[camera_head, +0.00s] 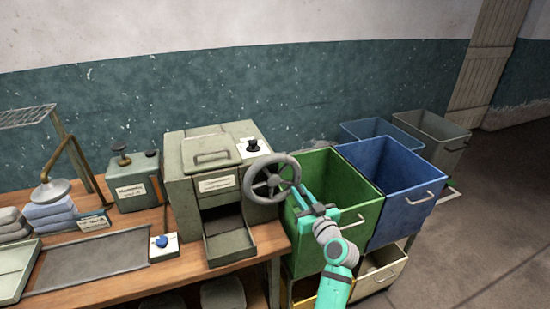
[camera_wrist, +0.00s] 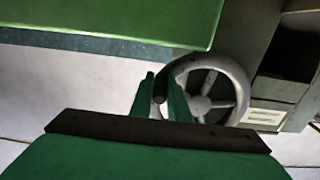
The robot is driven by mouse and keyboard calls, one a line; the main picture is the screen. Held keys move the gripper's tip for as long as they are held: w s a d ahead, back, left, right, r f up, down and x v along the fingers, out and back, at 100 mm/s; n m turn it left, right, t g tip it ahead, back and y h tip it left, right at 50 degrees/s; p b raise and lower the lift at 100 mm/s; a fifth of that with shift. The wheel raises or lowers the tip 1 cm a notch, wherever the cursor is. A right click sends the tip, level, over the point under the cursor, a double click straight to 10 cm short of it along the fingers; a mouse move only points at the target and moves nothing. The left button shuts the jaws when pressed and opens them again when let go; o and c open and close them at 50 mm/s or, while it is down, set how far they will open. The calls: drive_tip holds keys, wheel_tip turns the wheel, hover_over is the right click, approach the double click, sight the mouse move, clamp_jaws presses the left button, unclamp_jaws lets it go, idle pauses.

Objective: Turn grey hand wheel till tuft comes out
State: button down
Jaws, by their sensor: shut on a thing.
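The grey hand wheel (camera_head: 272,178) is on the right side of a grey-green machine (camera_head: 211,171) on the wooden bench. My gripper (camera_head: 299,197) is at the wheel's right side, shut on the wheel or its handle. In the wrist view my gripper (camera_wrist: 163,97) has its two fingers around a dark, thin part at the left edge of the wheel (camera_wrist: 222,88). The open tray (camera_head: 231,241) at the machine's lower front looks empty. No tuft shows in either view.
A green bin (camera_head: 338,231) stands close behind and right of my gripper, with a blue bin (camera_head: 405,205) beyond it. A small box with a blue knob (camera_head: 161,241) and a dark mat (camera_head: 95,262) lie left of the machine. Folded cloths (camera_head: 50,217) are farther left.

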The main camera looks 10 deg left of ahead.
sight(268, 203)
drive_tip(key=shift+s+a+r, duration=0.1)
drive_tip(key=shift+a, duration=0.25)
drive_tip(key=shift+s+a+f, duration=0.35)
drive_tip(key=shift+a+f, duration=0.25)
drive_tip(key=shift+f, duration=0.05)
drive_tip(key=shift+s+a+f, duration=0.35)
drive_tip(key=shift+a+f, duration=0.2)
drive_tip(key=shift+f, duration=0.05)
drive_tip(key=shift+s+a+f, duration=0.4)
drive_tip(key=shift+s+a, duration=0.1)
drive_tip(key=shift+a, duration=0.2)
drive_tip(key=shift+s+a+f, duration=0.35)
drive_tip(key=shift+s+a, duration=0.1)
drive_tip(key=shift+a, duration=0.2)
drive_tip(key=shift+s+a+f, duration=0.1)
drive_tip(key=shift+s+a, duration=0.45)
drive_tip(key=shift+a, duration=0.2)
drive_tip(key=shift+s+a+f, duration=0.1)
drive_tip(key=shift+s+a, duration=0.4)
drive_tip(key=shift+a, duration=0.2)
